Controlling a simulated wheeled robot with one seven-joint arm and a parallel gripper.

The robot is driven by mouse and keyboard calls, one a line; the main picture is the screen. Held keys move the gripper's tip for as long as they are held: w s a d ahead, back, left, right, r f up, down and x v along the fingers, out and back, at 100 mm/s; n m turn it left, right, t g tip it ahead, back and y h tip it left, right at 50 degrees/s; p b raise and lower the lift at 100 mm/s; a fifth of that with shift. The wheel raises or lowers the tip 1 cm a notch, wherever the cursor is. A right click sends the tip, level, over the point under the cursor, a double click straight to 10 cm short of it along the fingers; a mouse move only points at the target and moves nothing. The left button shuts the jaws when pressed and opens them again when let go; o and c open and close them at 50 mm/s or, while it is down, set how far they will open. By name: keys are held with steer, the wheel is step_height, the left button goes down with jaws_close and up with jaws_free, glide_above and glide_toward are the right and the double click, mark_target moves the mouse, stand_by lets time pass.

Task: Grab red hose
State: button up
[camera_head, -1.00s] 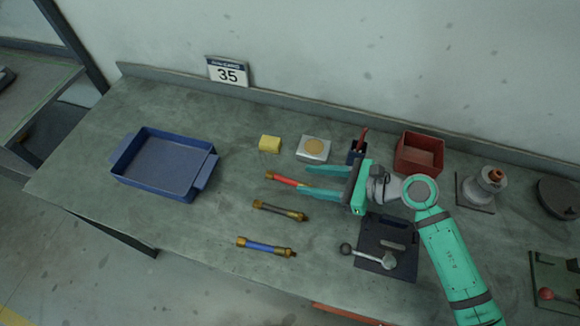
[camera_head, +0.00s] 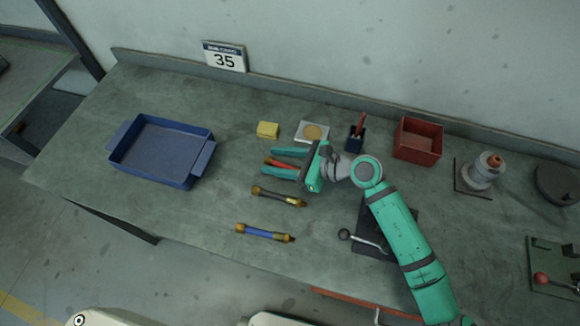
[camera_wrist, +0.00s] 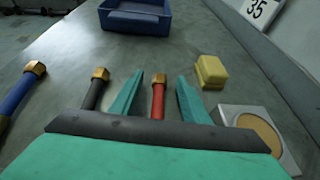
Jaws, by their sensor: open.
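The red hose (camera_head: 284,165) lies on the bench with a brass end toward the left in the head view. In the wrist view the red hose (camera_wrist: 158,101) runs between the two fingers, its brass tip pointing away from me. My gripper (camera_head: 272,161) is open, with one teal finger on each side of the hose. In the wrist view my gripper (camera_wrist: 158,85) shows a gap between each finger and the hose. The hose's rear part is hidden behind the gripper body.
A black hose (camera_head: 278,196) and a blue hose (camera_head: 265,233) lie nearer the front edge. A yellow block (camera_head: 268,130) and a white plate with a tan disc (camera_head: 312,131) are behind. A blue tray (camera_head: 163,150) stands left, with bare bench between.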

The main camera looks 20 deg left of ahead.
steer(key=shift+a, duration=0.1)
jaws_close()
